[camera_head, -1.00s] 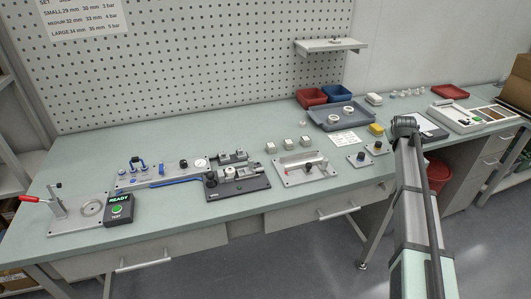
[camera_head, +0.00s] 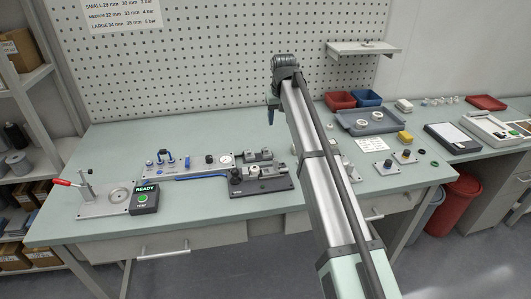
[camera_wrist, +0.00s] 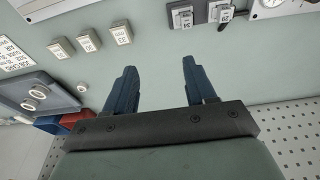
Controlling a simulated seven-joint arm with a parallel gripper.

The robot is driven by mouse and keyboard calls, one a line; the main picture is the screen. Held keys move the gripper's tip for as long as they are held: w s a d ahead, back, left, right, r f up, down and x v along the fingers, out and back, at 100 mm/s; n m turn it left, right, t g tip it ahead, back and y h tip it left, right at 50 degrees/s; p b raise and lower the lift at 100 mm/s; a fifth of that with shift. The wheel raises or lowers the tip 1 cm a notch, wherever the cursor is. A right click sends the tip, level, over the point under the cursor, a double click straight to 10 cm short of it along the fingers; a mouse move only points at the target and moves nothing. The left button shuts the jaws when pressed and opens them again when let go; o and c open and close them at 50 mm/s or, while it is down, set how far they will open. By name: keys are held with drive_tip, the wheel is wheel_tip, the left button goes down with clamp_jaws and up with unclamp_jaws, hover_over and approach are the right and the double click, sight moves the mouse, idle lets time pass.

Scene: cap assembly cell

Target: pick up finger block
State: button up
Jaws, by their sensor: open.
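Three small pale blocks with printed tops, which look like finger blocks, stand in a row on the bench: a left one (camera_wrist: 60,47), a middle one (camera_wrist: 89,40) and a right one (camera_wrist: 121,34). Two more labelled blocks (camera_wrist: 187,18) (camera_wrist: 220,14) sit on dark grey holders at the top of the wrist view. Which one is meant cannot be told. My gripper (camera_wrist: 159,66) is open, with empty space between its blue fingers, above the bare bench. In the head view one blue finger (camera_head: 270,116) shows, pointing down.
A grey tray (camera_wrist: 38,82) with white rings lies at the left of the wrist view, beside red (camera_head: 340,99) and blue bins (camera_head: 367,98). The perforated wall (camera_head: 200,70) rises behind the bench. A dark fixture (camera_head: 261,186) stands left of my arm.

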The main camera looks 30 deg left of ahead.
sight(265, 148)
drive_tip(key=s+a+r, duration=0.1)
drive_tip(key=s+a, duration=0.2)
drive_tip(key=s, duration=0.1)
drive_tip(key=shift+g, duration=0.3)
drive_tip(key=f, duration=0.4)
drive_tip(key=a+f, duration=0.1)
drive_tip(key=f, duration=0.4)
drive_tip(key=w+f, duration=0.1)
drive_tip(key=f, duration=0.3)
drive_tip(key=shift+w+a+f, duration=0.1)
drive_tip(key=shift+a+f, duration=0.05)
drive_tip(key=shift+f, duration=0.05)
drive_tip(key=shift+c, duration=0.2)
clamp_jaws()
